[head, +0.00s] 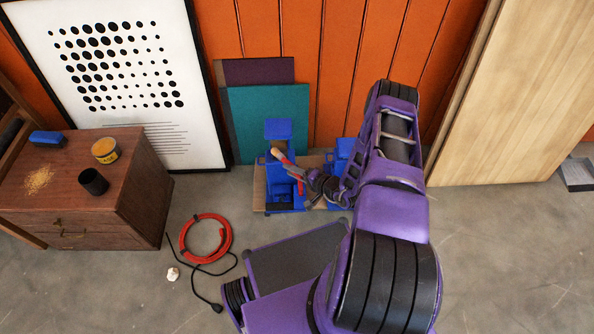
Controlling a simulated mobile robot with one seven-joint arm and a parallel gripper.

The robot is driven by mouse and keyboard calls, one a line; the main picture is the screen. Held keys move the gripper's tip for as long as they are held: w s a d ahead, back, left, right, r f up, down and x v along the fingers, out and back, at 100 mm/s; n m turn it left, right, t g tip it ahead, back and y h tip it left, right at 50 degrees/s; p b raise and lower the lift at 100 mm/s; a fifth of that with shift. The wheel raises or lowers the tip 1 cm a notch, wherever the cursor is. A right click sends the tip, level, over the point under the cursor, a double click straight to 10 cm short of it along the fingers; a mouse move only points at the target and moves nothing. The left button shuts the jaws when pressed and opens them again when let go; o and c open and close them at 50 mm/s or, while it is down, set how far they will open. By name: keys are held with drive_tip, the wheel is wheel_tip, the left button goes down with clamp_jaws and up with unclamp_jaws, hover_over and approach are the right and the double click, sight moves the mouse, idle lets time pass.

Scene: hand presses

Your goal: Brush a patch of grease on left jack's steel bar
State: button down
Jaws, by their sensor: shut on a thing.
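The left jack (279,128) is a blue press on a brown board at the foot of the orange wall. A second blue jack (342,150) stands to its right, partly hidden by my arm. My gripper (291,171) reaches in from the right over the left jack, shut on a small brush (282,158) with red and tan parts. The brush is tilted, its tan end pointing up and left. Its bristles cannot be made out. The left jack's steel bar and any grease on it are too small or covered to tell. Whether the brush touches the jack is unclear.
A wooden cabinet (130,185) at left bears a yellow tin (105,150), a dark cup (93,181) and a blue brush or block (47,138). A red hose coil (207,238) with black cable lies on the floor. Teal and dark panels lean behind the left jack.

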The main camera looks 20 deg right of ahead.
drive_tip(key=shift+r, duration=0.55)
drive_tip(key=d, duration=0.2)
drive_tip(key=s+d, duration=0.1)
drive_tip(key=d, duration=0.1)
drive_tip(key=shift+s, duration=0.1)
drive_tip(key=s+a+p, duration=0.1)
drive_tip(key=s+a, duration=0.1)
drive_tip(key=s, duration=0.3)
drive_tip(key=shift+s, duration=0.35)
